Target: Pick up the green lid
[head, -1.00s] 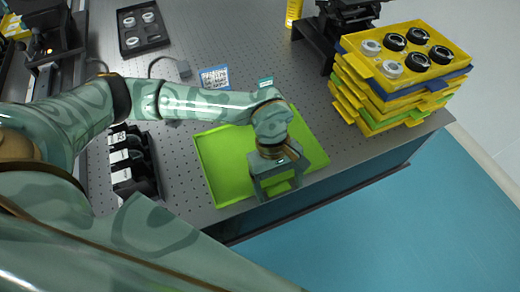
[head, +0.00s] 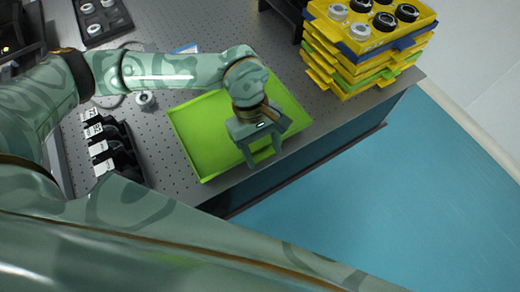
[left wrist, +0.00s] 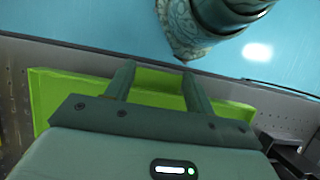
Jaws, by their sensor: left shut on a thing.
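The green lid (head: 195,140) is a flat, bright green, tray-like piece with a low rim, at the near edge of the perforated table in the head view. My left gripper (head: 264,154) reaches down over its near right side and is shut on it. In the left wrist view, a green part of the lid (left wrist: 158,78) lies between the two fingers, and more green shows on both sides. The wrist and arm hide part of the lid. I cannot tell whether it is clear of the table. My right gripper is not in view.
A stack of yellow, green and blue trays (head: 345,75) holding round parts stands at the right. A black rack (head: 112,150) with white labels is at the left. A dark tray (head: 100,18) lies at the back left. Beyond the table edge is blue floor (head: 390,190).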

